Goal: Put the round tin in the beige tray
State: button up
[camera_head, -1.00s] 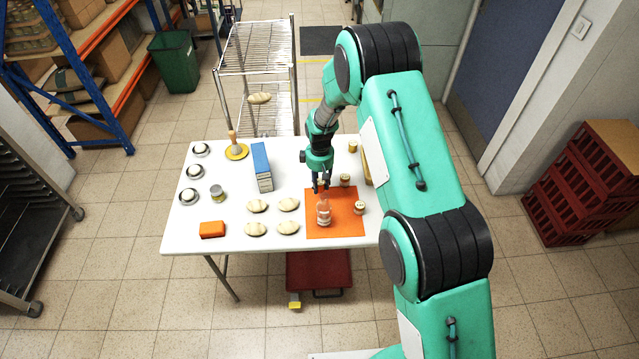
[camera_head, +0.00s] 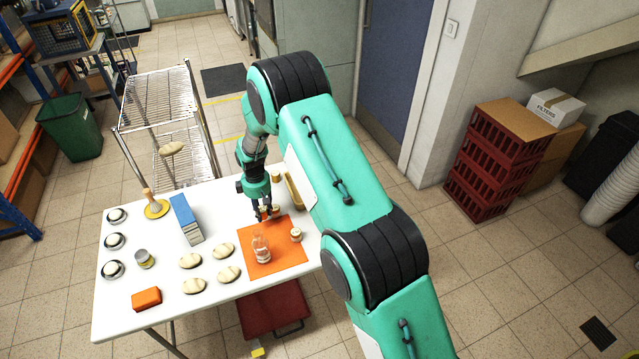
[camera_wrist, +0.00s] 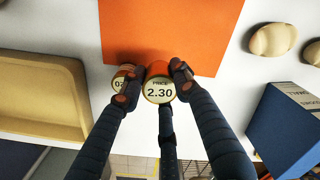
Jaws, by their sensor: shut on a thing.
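My gripper (camera_wrist: 155,82) is shut on a small round tin (camera_wrist: 158,92) whose flat end carries a label reading PRICE 2.30. In the head view my gripper (camera_head: 264,214) is at the far edge of the orange mat (camera_head: 290,263); its fingers mostly hide the tin there. I cannot tell whether the tin touches the surface. The beige tray (camera_wrist: 42,95) lies left of my gripper in the wrist view and looks empty in its visible part. In the head view the tray (camera_head: 293,192) is right of my gripper, partly hidden by my arm.
A similar small labelled jar (camera_wrist: 124,78) stands close beside the held tin. A clear bottle (camera_head: 261,249) and another jar (camera_head: 296,235) are on the mat. A blue box (camera_head: 186,219), pale loaf-like lumps (camera_head: 223,250) and a grey tin (camera_head: 145,259) stand left on the white table.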

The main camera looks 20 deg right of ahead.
jog(key=shift+m, duration=0.4)
jog(key=w+d+b, duration=0.1)
jog(key=d, duration=0.4)
jog(key=w+d+r+b, duration=0.1)
jog(key=w+d, duration=0.1)
jog(key=d, duration=0.2)
jog(key=w+d+b, duration=0.1)
jog(key=d, duration=0.4)
jog(key=shift+w+d+r, duration=0.15)
jog(key=shift+d+r, duration=0.15)
jog(key=shift+r, duration=0.1)
jog(key=d+r+b, duration=0.3)
jog(key=d, duration=1.2)
jog(key=shift+w, duration=0.4)
jog(key=shift+f+b, duration=0.8)
jog(key=shift+f, duration=2.3)
jog(key=shift+f+b, duration=0.5)
jog(key=shift+f, duration=1.35)
jog(key=shift+f, duration=0.1)
